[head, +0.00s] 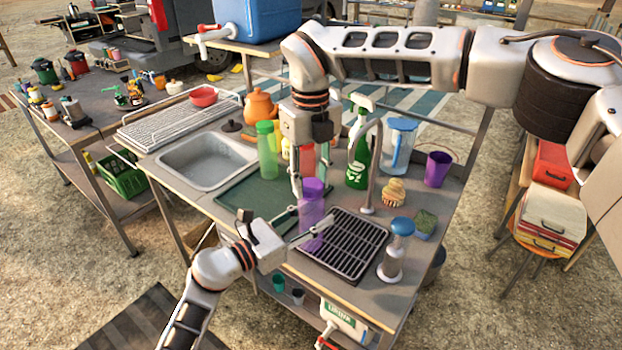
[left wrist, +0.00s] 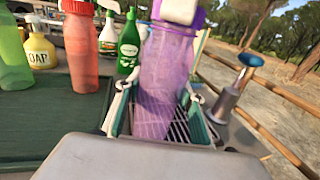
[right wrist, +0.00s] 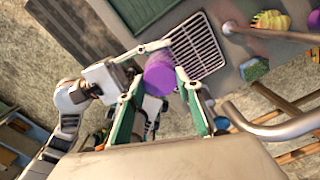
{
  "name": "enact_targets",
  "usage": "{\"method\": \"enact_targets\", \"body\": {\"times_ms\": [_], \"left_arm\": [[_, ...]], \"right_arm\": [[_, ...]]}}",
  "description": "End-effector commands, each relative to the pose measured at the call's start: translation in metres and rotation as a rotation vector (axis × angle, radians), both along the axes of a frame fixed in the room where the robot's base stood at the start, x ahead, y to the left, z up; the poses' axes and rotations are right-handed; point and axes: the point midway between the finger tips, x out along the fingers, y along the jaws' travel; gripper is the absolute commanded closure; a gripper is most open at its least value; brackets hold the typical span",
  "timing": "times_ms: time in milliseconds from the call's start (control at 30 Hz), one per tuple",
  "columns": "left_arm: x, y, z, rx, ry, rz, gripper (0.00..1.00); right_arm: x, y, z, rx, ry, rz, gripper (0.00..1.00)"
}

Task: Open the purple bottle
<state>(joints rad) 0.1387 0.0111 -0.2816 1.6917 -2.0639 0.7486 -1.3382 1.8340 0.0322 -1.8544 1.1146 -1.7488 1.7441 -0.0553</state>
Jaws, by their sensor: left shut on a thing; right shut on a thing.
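The purple bottle (head: 312,220) is translucent and stands upright beside the black drying rack, off to the sink's right. My left gripper (head: 308,230) is shut around its body; the left wrist view shows the bottle (left wrist: 165,85) between the two fingers. My right gripper (head: 311,186) reaches down from above and is shut on the purple cap (right wrist: 160,76) at the top. The cap sits on the bottle's top, and no gap shows between them. The bottle's base is partly hidden by my left gripper.
A green bottle (head: 267,150), green spray bottle (head: 358,155), blue-lidded pitcher (head: 398,145) and purple cup (head: 437,168) stand behind. A tap (head: 368,180) rises close to the right, by the black rack (head: 345,245). A blue-topped dispenser (head: 395,250) stands near the right edge.

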Motion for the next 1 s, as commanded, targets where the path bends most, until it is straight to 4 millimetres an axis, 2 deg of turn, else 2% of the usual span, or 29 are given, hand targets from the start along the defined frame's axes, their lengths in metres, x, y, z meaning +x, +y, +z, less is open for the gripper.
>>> {"method": "enact_targets", "body": {"times_ms": [500,700,867,1000], "left_arm": [[-0.0001,-0.0001,-0.0006,0.0,0.001,0.0,1.0],[-0.0001,0.0,-0.0006,0.0,0.001,0.0,1.0],[-0.0001,0.0001,-0.0006,0.0,0.001,0.0,1.0],[-0.0001,0.0001,-0.0006,0.0,0.001,0.0,1.0]], "right_arm": [[-0.0005,0.0001,0.0005,-0.001,0.001,0.961,0.92],[-0.0006,0.0002,0.0007,-0.001,0.0,1.294,0.92],[-0.0008,0.0002,0.0007,0.0,0.0,1.437,0.92],[-0.0008,0.0002,0.0006,0.0,0.0,1.429,0.92]]}}
